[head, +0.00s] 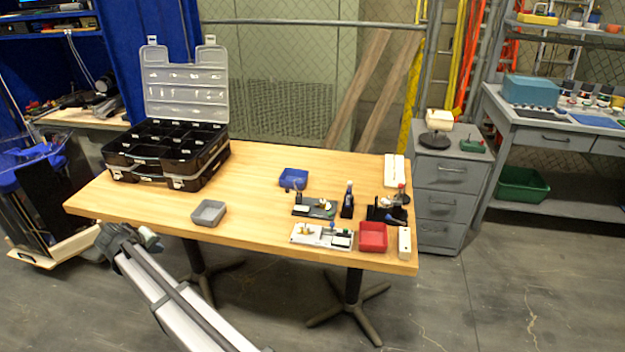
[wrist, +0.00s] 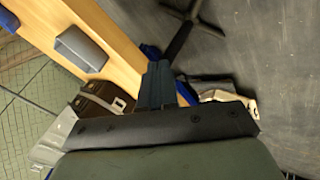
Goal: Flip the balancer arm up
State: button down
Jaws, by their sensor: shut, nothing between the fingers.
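Small devices stand at the table's right end. They include a black-based device (head: 315,207), a white board with brass-coloured and blue parts (head: 322,237), an upright black stand (head: 347,200) and a dark device with a red-topped part (head: 388,208). They are too small to tell which one carries the balancer arm, or how that arm lies. My gripper (wrist: 155,82) is shut and empty in the wrist view. In the head view my arm's end is off the table's front left edge, far left of these devices. The fingertips are hard to make out there.
The wooden table (head: 260,185) holds an open black organizer case (head: 165,155), a grey bin (head: 208,213), a blue bin (head: 293,178) and a red bin (head: 373,237). A white strip (head: 394,170) lies at the right edge. The table's middle is mostly clear. Grey drawers (head: 445,190) stand to the right.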

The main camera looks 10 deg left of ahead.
aim_at(399, 195)
jog(key=w+d+r+m+t+h, duration=0.1)
jog(key=w+d+r+h, duration=0.2)
jog(key=w+d, duration=0.8)
jog(key=w+d+r+m+t+h, duration=0.2)
jog(key=w+d+r+h, duration=0.1)
jog(key=w+d, duration=0.85)
jog(key=w+d+r+m+h, duration=0.1)
jog(key=w+d+r+h, duration=0.1)
jog(key=d, duration=0.8)
jog(key=w+d+r+m+g+h, duration=0.1)
jog(key=w+d+r+m+h, duration=0.1)
jog(key=d, duration=0.9)
jog(key=w+d+r+m+h, duration=0.1)
jog(key=w+d+r+h, duration=0.1)
jog(key=d, duration=0.9)
jog(key=shift+w+d+h, duration=0.15)
jog(key=shift+w+h, duration=0.3)
jog(key=shift+h, duration=0.55)
jog(key=x, duration=0.4)
jog(key=s+x, duration=0.1)
jog(key=x, duration=0.3)
jog(key=d+x, duration=0.1)
jog(key=x, duration=0.3)
jog(key=shift+s+f, duration=0.15)
jog(key=shift+s, duration=0.25)
jog(key=shift+s+d+f, duration=0.1)
jog(key=shift+d+f, duration=0.05)
jog(key=shift+d, duration=0.5)
